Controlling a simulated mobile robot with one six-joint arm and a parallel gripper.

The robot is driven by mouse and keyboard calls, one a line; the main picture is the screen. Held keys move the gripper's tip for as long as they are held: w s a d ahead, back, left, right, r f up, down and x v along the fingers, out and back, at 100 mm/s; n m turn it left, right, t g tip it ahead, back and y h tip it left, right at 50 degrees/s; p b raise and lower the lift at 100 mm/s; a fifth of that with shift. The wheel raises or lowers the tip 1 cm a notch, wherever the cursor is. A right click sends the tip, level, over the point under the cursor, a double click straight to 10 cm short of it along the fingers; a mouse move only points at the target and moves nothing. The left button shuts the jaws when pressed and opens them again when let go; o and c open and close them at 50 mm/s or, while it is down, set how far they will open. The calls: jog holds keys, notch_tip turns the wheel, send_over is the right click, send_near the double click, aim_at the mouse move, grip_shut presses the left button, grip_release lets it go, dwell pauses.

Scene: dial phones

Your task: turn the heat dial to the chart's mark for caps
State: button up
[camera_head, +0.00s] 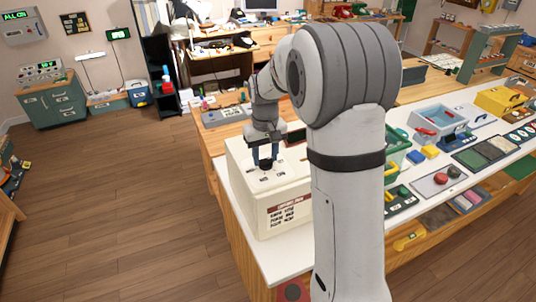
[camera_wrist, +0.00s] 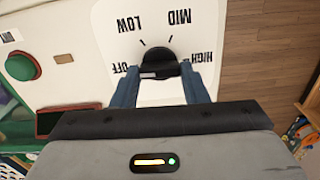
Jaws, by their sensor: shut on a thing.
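The heat dial (camera_wrist: 158,62) is a black round knob on a white plate in the wrist view. The labels OFF, LOW, MID and HIGH stand around it, with short tick marks. My gripper (camera_wrist: 160,82) has its two blue fingers shut on the dial, one on each side. A pale mark shows on the dial's near face; I cannot tell which label it points to. In the head view the dial (camera_head: 265,165) is on top of a cream box (camera_head: 245,190), under my gripper (camera_head: 265,155). The chart (camera_head: 289,212) is on the box's front, its lines too small to read surely.
The box stands on a white-topped bench (camera_head: 262,250). Green and blue bins (camera_head: 437,120) and red and green buttons stand to the right, beyond my arm. Open wooden floor lies left.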

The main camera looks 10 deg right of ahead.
aim_at(265, 159)
jog(key=m+b, duration=0.1)
jog(key=m, duration=0.4)
jog(key=m+b, duration=0.1)
jog(key=m, duration=0.5)
jog(key=shift+r, duration=0.1)
dwell(0.7)
jog(key=o, duration=1)
notch_tip(265, 159, up, 8)
jog(key=shift+f+b, duration=0.15)
jog(key=shift+b, duration=0.55)
